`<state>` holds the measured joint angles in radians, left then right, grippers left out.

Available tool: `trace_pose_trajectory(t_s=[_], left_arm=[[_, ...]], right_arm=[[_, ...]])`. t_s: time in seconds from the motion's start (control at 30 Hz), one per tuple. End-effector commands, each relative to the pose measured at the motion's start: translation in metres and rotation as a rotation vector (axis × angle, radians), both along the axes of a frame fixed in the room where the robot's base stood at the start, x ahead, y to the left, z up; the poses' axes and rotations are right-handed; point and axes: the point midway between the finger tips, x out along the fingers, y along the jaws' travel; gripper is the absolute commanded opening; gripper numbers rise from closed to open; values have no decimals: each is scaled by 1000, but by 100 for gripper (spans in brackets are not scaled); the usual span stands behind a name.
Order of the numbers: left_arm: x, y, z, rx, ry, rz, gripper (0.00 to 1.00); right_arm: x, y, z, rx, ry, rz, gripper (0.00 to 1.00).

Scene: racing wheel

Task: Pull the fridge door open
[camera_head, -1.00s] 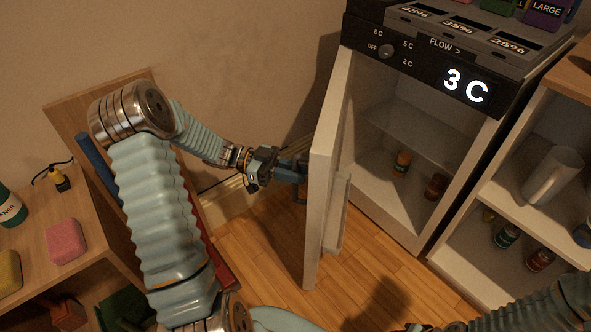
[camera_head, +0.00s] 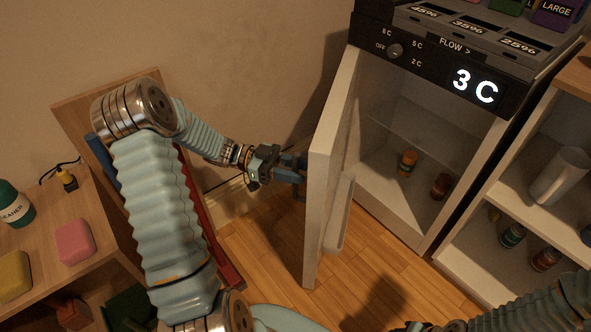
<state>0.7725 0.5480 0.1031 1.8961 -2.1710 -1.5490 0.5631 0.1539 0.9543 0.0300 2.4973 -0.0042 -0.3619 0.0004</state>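The white fridge door (camera_head: 328,170) stands wide open, swung out to the left of the fridge (camera_head: 430,150). The fridge interior shows a shelf and two small bottles, one orange (camera_head: 407,162) and one dark red (camera_head: 440,186). My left gripper (camera_head: 292,170) is at the outer left face of the door, about mid-height. Its fingertips are partly hidden by the door's edge, so I cannot tell whether they are closed on a handle. My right arm (camera_head: 510,315) shows at the bottom right; its gripper is out of the frame.
A shelf unit (camera_head: 480,262) with bottles and a white pitcher (camera_head: 560,176) stands right of the fridge. A wooden shelf with a pink block (camera_head: 75,242) and a yellow block (camera_head: 13,276) is at the left. Wooden floor (camera_head: 285,250) is clear below the door.

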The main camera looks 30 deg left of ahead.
Motion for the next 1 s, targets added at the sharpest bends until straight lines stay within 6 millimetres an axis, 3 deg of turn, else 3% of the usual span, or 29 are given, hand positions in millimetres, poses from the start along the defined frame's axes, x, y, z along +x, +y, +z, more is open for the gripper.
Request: trace_pose_trajectory(t_s=[0.13,0.27,0.43,0.5,0.53,0.57,0.8,1.0], left_arm=[[0,0,8,1,-1,0,38],[0,0,33,3,-3,0,38],[-27,-17,69,2,-4,-3,38],[-38,-25,86,0,-5,-5,58],[-43,-28,92,-1,-6,-7,41],[-49,-32,97,-1,-5,-6,38],[-95,-61,118,0,-2,-3,38],[-114,-73,128,0,-1,-1,38]], right_arm=[[0,0,1,0,0,0,43],[0,0,2,0,0,0,43],[0,0,2,0,0,0,43],[0,0,2,0,0,0,43],[0,0,2,0,0,1,43],[0,0,2,0,0,1,43],[0,0,0,0,0,0,43],[0,0,1,0,0,0,43]])
